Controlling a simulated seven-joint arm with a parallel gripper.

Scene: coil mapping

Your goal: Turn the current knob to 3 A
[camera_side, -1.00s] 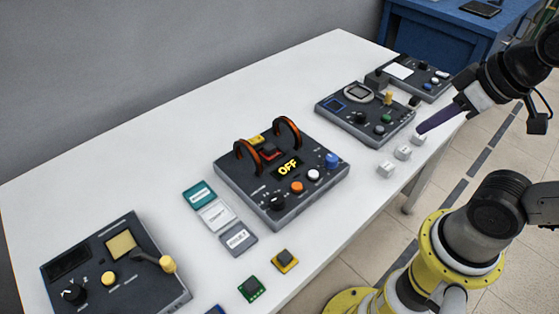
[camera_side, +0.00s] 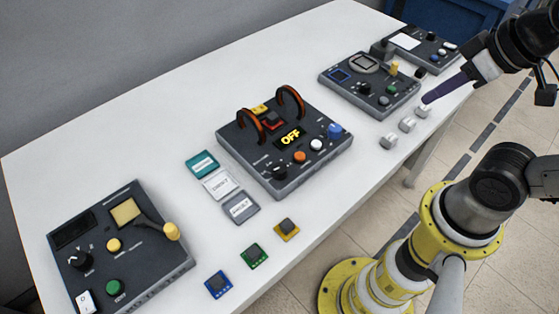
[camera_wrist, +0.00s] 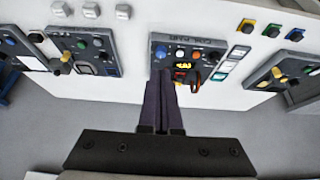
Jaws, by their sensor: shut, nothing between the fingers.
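In the wrist view the fingers (camera_wrist: 162,74) overlap the unit's lower left part.
Orange, white and blue controls (camera_side: 334,131) line the coil unit's front. Several small white blocks (camera_side: 389,141) lie near the table's right edge. Other panels stand at left (camera_side: 150,262) and back right (camera_side: 395,103). Label cards (camera_side: 221,184) lie left of the unit.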

